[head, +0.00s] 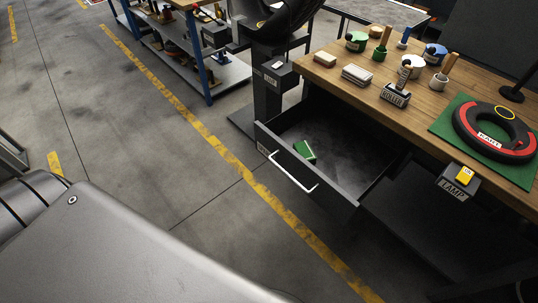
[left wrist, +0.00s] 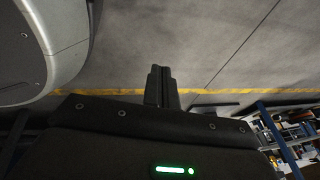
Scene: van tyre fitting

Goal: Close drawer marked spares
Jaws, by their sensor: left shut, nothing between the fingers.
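A dark drawer (head: 333,196) under the wooden workbench stands pulled well out in the head view. Its front has a pale bar handle (head: 293,174) and a small label at its left end that is too small to read. A green box (head: 305,150) lies inside near the front. My left gripper (left wrist: 161,72) is shut and empty in the left wrist view, above bare floor and away from the drawer. It does not show in the head view. My right gripper is in neither view.
The workbench top (head: 330,83) holds pots, brushes, boxes and a tyre (head: 495,133) on a green mat. A lamp switch box (head: 459,181) hangs on its front edge. A blue-legged shelf (head: 209,75) stands behind. The floor before the drawer is clear.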

